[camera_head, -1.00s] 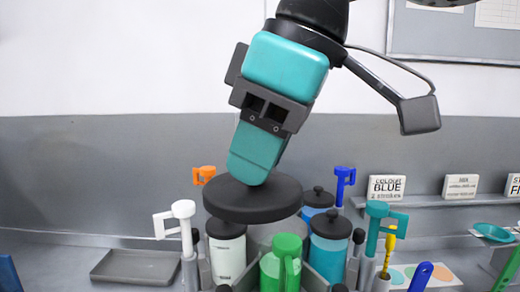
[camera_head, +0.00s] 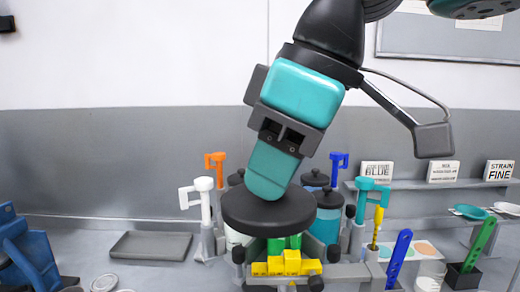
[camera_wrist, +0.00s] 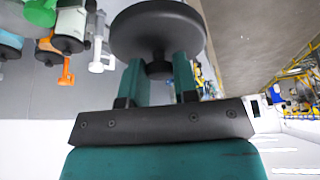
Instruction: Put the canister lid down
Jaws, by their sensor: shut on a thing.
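The canister lid (camera_head: 270,212) is a black round disc with a knob below its middle as the wrist view shows it (camera_wrist: 158,30). My gripper (camera_head: 267,190) is shut on the lid's knob; in the wrist view the two teal fingers (camera_wrist: 158,68) stand on either side of the knob. In the head view the lid is held roughly level in front of and above the canisters. It hides part of a white canister (camera_head: 235,238) and of the green one (camera_head: 285,243). A teal canister (camera_head: 327,222) with a black lid stands right behind it.
A grey tray (camera_head: 150,246) lies empty at the left. A shelf with label cards (camera_head: 443,171) runs at the back right.

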